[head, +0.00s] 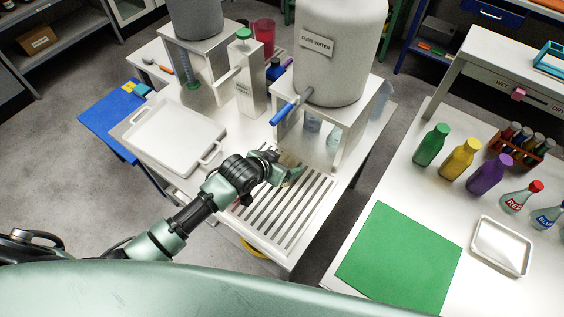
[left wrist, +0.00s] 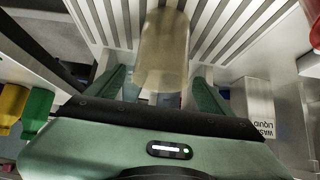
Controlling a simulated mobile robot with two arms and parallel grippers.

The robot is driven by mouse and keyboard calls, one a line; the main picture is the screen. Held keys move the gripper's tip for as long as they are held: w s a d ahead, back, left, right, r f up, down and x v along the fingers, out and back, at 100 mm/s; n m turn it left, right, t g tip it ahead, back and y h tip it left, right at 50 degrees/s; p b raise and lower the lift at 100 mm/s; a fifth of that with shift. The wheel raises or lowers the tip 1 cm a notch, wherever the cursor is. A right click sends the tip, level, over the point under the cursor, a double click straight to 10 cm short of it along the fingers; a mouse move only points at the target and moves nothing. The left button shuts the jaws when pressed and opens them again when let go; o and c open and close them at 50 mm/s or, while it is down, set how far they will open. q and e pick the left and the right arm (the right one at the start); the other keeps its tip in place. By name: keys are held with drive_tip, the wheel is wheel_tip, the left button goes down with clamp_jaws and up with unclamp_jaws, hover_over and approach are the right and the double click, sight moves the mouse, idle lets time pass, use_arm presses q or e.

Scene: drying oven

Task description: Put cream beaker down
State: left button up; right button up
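The cream beaker (left wrist: 163,48) is in the left wrist view, in front of the slatted drain rack (left wrist: 225,25). In the head view it is mostly hidden by my left gripper (head: 288,175), at the upper part of the rack (head: 275,222). In the left wrist view, the fingers of my left gripper (left wrist: 160,82) are spread, one on each side of the beaker's near end. A gap shows on the left side; the right finger is close to it. I cannot tell exactly whether the beaker's base touches the slats. My right gripper is not in view.
A pure water tank (head: 340,50) stands on a white stand (head: 350,140) behind the rack. The right table holds a green mat (head: 400,260) and several bottles. The rack's front slats are clear.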

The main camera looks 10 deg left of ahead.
use_arm(q)
drive_tip(key=v, duration=1.2)
drive_tip(key=shift+r, duration=0.2)
